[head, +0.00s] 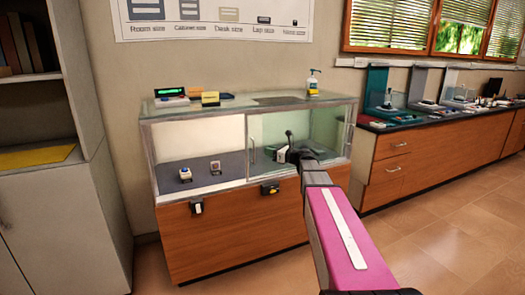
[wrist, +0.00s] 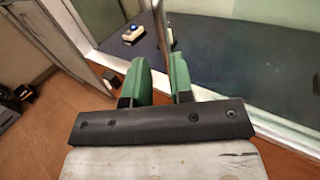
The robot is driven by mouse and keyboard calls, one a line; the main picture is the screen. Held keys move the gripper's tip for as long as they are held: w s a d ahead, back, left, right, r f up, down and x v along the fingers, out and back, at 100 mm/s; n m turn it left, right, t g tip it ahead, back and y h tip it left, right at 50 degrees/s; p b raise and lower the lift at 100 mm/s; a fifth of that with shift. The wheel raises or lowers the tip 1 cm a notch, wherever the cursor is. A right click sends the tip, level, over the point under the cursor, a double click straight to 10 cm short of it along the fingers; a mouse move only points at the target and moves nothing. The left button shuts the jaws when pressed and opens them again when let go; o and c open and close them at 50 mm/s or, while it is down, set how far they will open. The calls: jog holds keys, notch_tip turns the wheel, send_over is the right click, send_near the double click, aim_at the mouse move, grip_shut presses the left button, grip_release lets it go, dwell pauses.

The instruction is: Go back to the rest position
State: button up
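My arm reaches from the lower right toward the glass display case (head: 222,238) in the head view, and its end is in front of the right glass door. In the wrist view my gripper (wrist: 161,68) has two green fingers standing apart, with a gap and no held object visible between them. An upright door handle (wrist: 162,26) shows just past the fingertips; I cannot tell whether they touch it. The handle (head: 252,151) also shows in the head view, left of my arm's end. The fingers are not clear in the head view.
Small items, one a blue and white device (head: 185,174), stand in the case. A pump bottle (head: 313,83) and several boxes are on top. A grey cabinet (head: 42,215) stands at left, and a long wooden counter (head: 425,160) at right. The floor at right is clear.

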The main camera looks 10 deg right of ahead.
jog(key=shift+s+d, duration=0.4)
jog(key=shift+d, duration=0.1)
jog(key=s+a+f+n+g+h, duration=0.2)
jog(key=s+f+n+g+h, duration=0.15)
jog(key=s+f+n, duration=0.5)
jog(key=s+a+f+n+g+h, duration=0.2)
jog(key=s+f+n+g+h, duration=0.15)
jog(key=s+f+n, duration=0.45)
jog(key=s+d+f+n+g+h, duration=0.2)
jog(key=s+d+f+n+h, duration=0.1)
jog(key=s, duration=0.4)
jog(key=s+d+f+n+g+h, duration=0.2)
jog(key=s+d+f+n+h, duration=0.1)
jog(key=s+f+n, duration=0.3)
notch_tip(320, 180, down, 3)
jog(key=shift+s+r+h, duration=0.2)
jog(key=shift+s+h, duration=0.4)
jog(key=shift+s, duration=0.6)
